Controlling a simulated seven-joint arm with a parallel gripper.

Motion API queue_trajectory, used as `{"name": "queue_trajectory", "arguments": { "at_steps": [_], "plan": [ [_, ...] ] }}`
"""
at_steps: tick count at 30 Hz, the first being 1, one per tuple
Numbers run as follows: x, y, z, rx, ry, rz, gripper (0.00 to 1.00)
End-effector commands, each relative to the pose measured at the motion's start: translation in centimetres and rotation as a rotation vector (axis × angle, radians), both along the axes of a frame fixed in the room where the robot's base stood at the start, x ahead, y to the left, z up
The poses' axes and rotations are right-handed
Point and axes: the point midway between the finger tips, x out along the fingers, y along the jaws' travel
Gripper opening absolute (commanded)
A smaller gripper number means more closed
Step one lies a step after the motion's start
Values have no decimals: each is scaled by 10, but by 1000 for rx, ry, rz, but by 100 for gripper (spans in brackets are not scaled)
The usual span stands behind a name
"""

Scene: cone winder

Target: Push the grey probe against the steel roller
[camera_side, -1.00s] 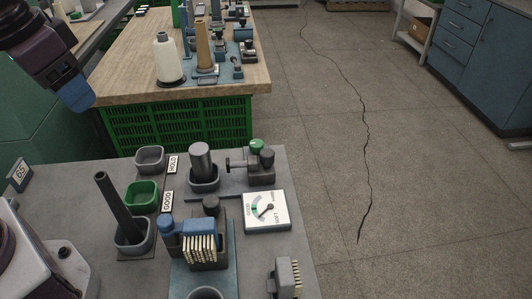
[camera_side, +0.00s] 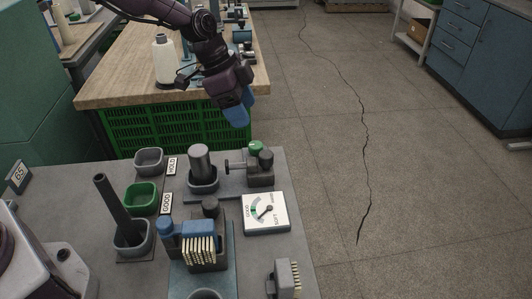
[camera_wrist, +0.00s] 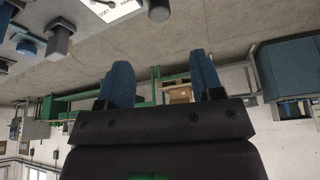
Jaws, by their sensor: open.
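The steel roller (camera_side: 199,163) stands upright in a dark grey cup on the near bench. Right of it is a small dark block with a green knob on top; the grey probe (camera_side: 236,166) sticks out of it to the left, towards the roller. A narrow gap seems to separate the probe's tip from the roller. My gripper (camera_side: 237,116) hangs above and beyond the roller and probe, touching neither. In the wrist view its two blue fingers (camera_wrist: 160,68) are apart with nothing between them.
A dial (camera_side: 266,213) marked hard, good and soft lies in front of the probe block. A green tray (camera_side: 131,196), a grey tray (camera_side: 147,167) and a tall dark rod (camera_side: 111,207) stand to the left. A brush-like blue fixture (camera_side: 190,232) is nearer. A wooden table (camera_side: 120,90) is behind.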

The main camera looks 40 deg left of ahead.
Motion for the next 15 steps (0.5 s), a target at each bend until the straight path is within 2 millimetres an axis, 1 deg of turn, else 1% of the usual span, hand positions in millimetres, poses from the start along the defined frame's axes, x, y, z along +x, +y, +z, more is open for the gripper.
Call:
{"name": "queue_trajectory", "arguments": {
  "at_steps": [5,8,15],
  "plan": [
    [2,-4,-13,5,-5,-23,60],
    [4,-10,-29,6,-2,-23,60],
    [14,-27,-76,6,-2,-21,60]
  ]
}}
